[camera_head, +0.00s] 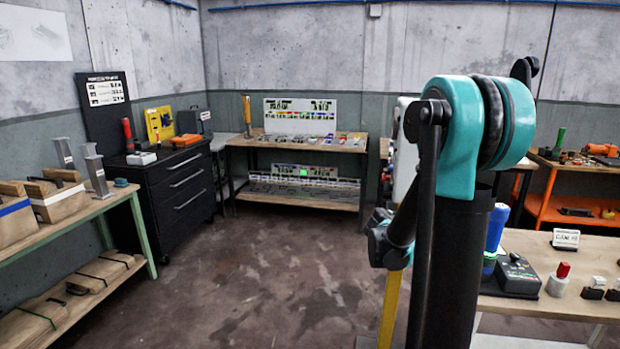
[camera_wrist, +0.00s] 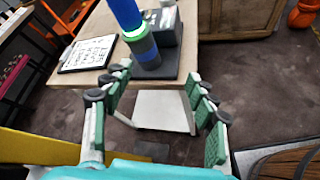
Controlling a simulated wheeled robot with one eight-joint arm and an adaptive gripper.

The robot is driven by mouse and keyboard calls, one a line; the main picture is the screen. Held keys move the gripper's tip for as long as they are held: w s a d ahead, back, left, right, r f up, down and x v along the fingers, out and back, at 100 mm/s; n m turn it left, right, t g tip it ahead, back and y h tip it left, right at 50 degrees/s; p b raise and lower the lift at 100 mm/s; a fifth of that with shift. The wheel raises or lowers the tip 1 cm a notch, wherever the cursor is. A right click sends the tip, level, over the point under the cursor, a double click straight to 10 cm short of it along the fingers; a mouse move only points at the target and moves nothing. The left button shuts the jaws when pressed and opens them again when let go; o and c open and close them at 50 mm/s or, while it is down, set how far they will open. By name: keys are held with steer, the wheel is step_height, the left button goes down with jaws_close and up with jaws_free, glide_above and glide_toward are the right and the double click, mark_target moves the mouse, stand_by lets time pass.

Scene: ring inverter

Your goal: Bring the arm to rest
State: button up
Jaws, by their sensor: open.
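My gripper (camera_wrist: 157,88) shows in the wrist view with its two green-padded fingers spread apart and nothing between them. Beyond the fingertips is the edge of a wooden table (camera_wrist: 75,76). My arm (camera_head: 470,130), teal and black, stands folded in front of the head camera, right of centre. It hides part of the room behind it. I cannot make out the fingers in the head view. A blue cylinder with a green ring (camera_head: 497,228) stands upright on the table at the right; it also shows in the wrist view (camera_wrist: 125,12), apart from the fingers.
A dark device (camera_head: 517,276), a small sign (camera_head: 565,239) and a red-topped piece (camera_head: 560,280) are on the right table. A workbench (camera_head: 95,208) with wooden boxes stands left, beside a black drawer cabinet (camera_head: 180,190). The middle floor (camera_head: 290,270) is clear.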

steer(key=s+a+f+m+t+y, duration=0.1)
steer(key=s+a+f+m+y, duration=0.2)
steer(key=a, duration=0.4)
steer(key=s+a+f+m+t+y, duration=0.1)
steer(key=s+a+f+m+y, duration=0.3)
steer(key=s+a+m+y, duration=0.1)
steer(key=s+a+f+m+t+y, duration=0.1)
steer(key=s+a+f+m+y, duration=0.3)
steer(key=a, duration=0.6)
steer(key=shift+s+m+t+y, duration=0.3)
steer(key=shift+s+m, duration=0.1)
steer(key=shift+s, duration=0.7)
